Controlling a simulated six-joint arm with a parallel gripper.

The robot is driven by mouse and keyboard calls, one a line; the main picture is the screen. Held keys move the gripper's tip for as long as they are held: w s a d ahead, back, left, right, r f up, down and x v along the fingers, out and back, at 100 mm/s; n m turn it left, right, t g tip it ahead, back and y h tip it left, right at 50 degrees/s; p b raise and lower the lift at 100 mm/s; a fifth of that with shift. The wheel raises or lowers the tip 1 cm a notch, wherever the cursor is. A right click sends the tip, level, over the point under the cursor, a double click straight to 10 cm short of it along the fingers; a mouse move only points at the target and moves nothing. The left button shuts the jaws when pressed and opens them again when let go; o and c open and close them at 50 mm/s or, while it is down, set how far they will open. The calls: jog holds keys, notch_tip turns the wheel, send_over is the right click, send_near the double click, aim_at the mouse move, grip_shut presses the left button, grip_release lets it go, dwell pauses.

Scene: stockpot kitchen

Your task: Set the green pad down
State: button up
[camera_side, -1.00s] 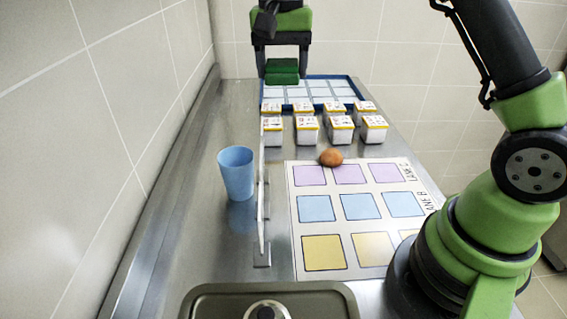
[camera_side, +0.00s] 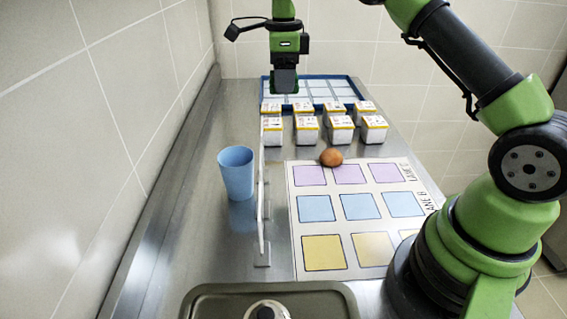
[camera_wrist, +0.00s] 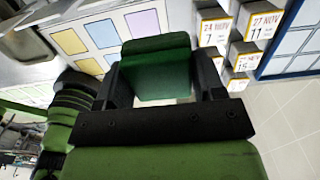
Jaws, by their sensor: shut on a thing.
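The green pad (camera_wrist: 155,72) is held between the two dark fingers of my gripper (camera_wrist: 160,78) in the wrist view. In the side view my gripper (camera_side: 284,84) hangs over the left end of the blue-rimmed tray (camera_side: 357,90) at the back. I cannot tell whether the pad touches the tray.
Several yellow-lidded cartons (camera_side: 306,130) stand in front of the tray. A brown egg-like thing (camera_side: 331,157) lies at the top edge of a sheet with coloured squares (camera_side: 345,232). A thin upright divider (camera_side: 262,215) separates these from a blue cup (camera_side: 237,172).

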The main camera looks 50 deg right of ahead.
aim_at(283, 163)
notch_tip(283, 163, down, 19)
jog(key=shift+f, duration=0.1)
dwell(0.4)
jog(key=shift+f, duration=0.15)
jog(key=o, duration=0.9)
